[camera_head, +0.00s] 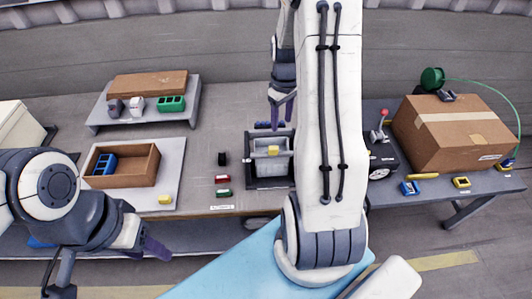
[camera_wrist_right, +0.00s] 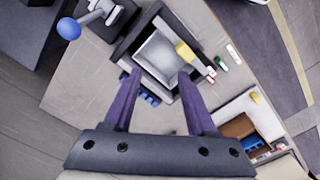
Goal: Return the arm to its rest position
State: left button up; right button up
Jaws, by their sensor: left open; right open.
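My right arm rises through the middle of the head view, its white link hiding part of the table. My right gripper (camera_head: 283,110) hangs over the table, just behind a dark-framed fixture (camera_head: 270,184). In the right wrist view the purple fingers of the right gripper (camera_wrist_right: 160,75) are spread apart with nothing between them, and the fixture (camera_wrist_right: 125,51) lies beyond them. My left gripper (camera_head: 148,248) is at the lower left, in front of the table edge, its purple fingers apart and empty.
A yellow block (camera_head: 273,150) is at the fixture. A wooden box (camera_head: 137,181) with a blue item stands left, below a raised shelf (camera_head: 93,120). A cardboard box (camera_head: 455,145) stands right. Small red, green and black items lie between wooden box and fixture.

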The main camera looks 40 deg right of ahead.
jog(key=s+a+r+n, duration=0.1)
jog(key=a+r, duration=0.2)
jog(key=a, duration=0.8)
jog(key=s+a+r+n, duration=0.15)
jog(key=a+r, duration=0.25)
jog(key=a, duration=0.6)
jog(key=s+a+r+n, duration=0.1)
jog(key=s+a, duration=0.5)
jog(key=s, duration=0.2)
jog(key=s+a+r+n+y+b, duration=0.1)
jog(key=s+a+n, duration=0.1)
jog(key=s+a, duration=0.5)
jog(key=s, duration=0.2)
jog(key=shift+s+a+r, duration=0.15)
jog(key=shift+s+r, duration=0.15)
jog(key=shift+r, duration=0.1)
